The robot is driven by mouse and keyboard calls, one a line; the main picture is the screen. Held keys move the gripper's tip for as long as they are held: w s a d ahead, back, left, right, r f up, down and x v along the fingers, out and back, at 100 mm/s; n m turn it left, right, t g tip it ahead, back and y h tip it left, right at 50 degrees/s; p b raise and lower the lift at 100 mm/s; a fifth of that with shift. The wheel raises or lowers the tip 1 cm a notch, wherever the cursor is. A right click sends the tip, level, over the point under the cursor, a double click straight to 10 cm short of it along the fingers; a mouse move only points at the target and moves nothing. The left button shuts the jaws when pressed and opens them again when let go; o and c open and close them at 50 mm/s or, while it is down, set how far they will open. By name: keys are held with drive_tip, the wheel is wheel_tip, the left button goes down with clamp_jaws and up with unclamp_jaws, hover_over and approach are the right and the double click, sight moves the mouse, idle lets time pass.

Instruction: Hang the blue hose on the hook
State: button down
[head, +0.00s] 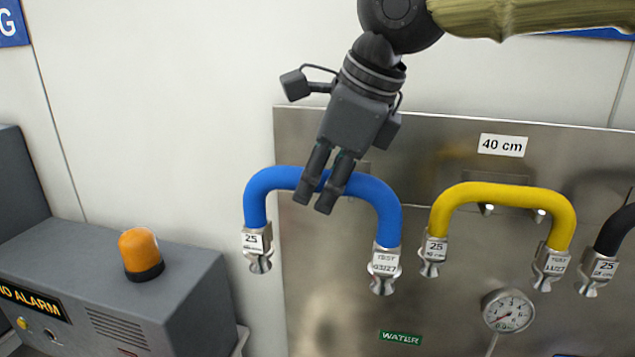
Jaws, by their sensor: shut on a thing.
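The blue hose (375,194) is an arch with a metal coupling at each end, in the head view left of the yellow hose. Both ends hang down, the left one beyond the panel's left edge. My gripper (326,204) comes from above and is shut on the top of the arch. The steel panel (440,320) stands behind the hose. The hook for the blue hose cannot be made out; my gripper and the hose cover that part of the panel.
A yellow hose (503,194) hangs over two pegs (540,215) on the panel, close to the blue hose's right coupling. A black hose (613,232) is at the right edge. A gauge (508,311) sits lower right. A grey alarm box (150,310) with an orange lamp (140,250) stands lower left.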

drive_tip(key=w+d+f+b, duration=0.2)
drive_tip(key=w+f+b, duration=0.1)
drive_tip(key=w, duration=0.8)
drive_tip(key=shift+w+d+f, duration=0.15)
drive_tip(key=shift+f, duration=0.15)
idle(1.5)
idle(0.8)
drive_tip(key=c, duration=1.1)
unclamp_jaws()
drive_tip(key=shift+f, duration=0.1)
drive_tip(key=w+a+r+p+v, duration=0.1)
drive_tip(key=p+v, duration=0.3)
drive_tip(key=v, duration=1.1)
drive_tip(key=shift+s+a+f+b, duration=0.1)
drive_tip(key=shift+s+a, duration=0.25)
drive_tip(key=shift+s, duration=1.5)
drive_tip(key=shift+s+a+r+b, duration=0.15)
drive_tip(key=shift+s+a, duration=0.2)
drive_tip(key=shift+s, duration=1.55)
drive_tip(key=shift+s+a+f+b, duration=0.15)
drive_tip(key=shift+s+a, duration=0.25)
drive_tip(key=shift+s, duration=1.45)
